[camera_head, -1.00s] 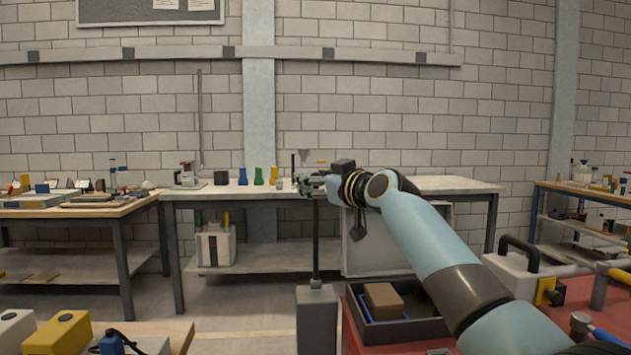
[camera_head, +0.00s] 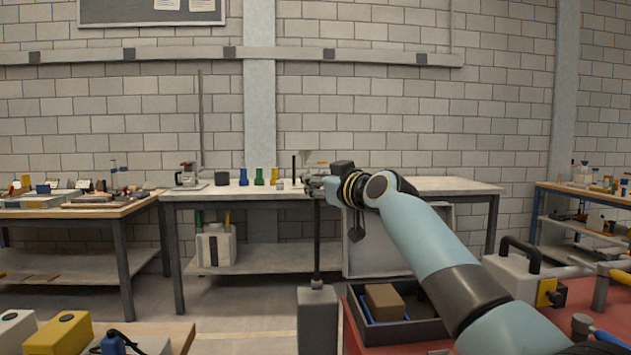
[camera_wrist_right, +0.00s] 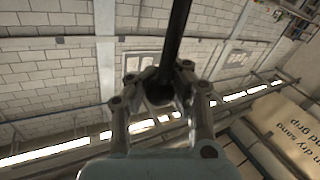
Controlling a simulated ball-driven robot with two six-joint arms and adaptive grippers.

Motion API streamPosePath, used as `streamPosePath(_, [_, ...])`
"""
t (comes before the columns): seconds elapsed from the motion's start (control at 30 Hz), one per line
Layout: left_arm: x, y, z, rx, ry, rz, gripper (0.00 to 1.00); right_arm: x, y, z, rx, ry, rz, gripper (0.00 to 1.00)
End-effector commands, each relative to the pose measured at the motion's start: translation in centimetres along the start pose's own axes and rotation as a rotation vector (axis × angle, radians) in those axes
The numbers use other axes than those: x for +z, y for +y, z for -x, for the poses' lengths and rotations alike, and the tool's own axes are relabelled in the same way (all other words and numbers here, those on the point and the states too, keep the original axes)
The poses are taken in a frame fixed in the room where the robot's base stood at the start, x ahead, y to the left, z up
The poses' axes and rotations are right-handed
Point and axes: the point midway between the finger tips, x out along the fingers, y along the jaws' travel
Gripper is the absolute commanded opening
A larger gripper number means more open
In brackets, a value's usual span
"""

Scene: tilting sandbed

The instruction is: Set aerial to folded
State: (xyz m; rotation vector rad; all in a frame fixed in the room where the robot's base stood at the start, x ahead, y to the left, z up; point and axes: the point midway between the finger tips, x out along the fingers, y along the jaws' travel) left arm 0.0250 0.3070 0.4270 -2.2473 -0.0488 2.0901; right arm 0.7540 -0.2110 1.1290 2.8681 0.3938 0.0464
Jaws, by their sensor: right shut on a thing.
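The aerial appears to be a thin black upright rod (camera_head: 317,240) rising from a grey box (camera_head: 317,315) in the middle of the head view. My right gripper (camera_head: 312,185) is at the upper part of this rod, with the arm coming in from the right. In the right wrist view, a dark rod (camera_wrist_right: 175,40) runs up from between the fingertips of the gripper (camera_wrist_right: 160,88), which are shut on it. The fingers hide part of the rod. My left gripper is not in view.
A long workbench (camera_head: 440,186) with small coloured items stands behind the rod. A dark tray (camera_head: 425,330) holding a brown block (camera_head: 384,301) sits on a red surface at right, below my arm. A wooden table (camera_head: 180,338) with yellow and white boxes is at lower left.

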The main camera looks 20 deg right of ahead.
Motion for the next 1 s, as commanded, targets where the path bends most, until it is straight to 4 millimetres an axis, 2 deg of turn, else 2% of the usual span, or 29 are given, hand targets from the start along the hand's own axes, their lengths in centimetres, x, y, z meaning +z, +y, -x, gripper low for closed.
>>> streamPosePath(0.23, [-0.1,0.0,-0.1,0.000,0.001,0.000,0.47,0.1,0.2,0.1,0.005,0.001,0.007,0.00])
streamPosePath(0.37, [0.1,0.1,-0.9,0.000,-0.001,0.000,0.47,0.3,0.0,0.5,0.010,0.018,0.017,0.00])
streamPosePath(0.57, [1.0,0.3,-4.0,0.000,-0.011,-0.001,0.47,0.8,-1.1,2.4,0.029,0.094,0.057,0.00])
streamPosePath(0.7, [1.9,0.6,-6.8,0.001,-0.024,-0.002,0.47,1.2,-2.3,4.4,0.051,0.177,0.101,0.00])
streamPosePath(0.87, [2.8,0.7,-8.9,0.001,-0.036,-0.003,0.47,1.1,-3.6,6.9,0.062,0.219,0.123,0.00])
streamPosePath(1.0, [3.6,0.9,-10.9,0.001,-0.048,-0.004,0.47,1.9,-4.8,8.8,0.072,0.259,0.143,0.00])
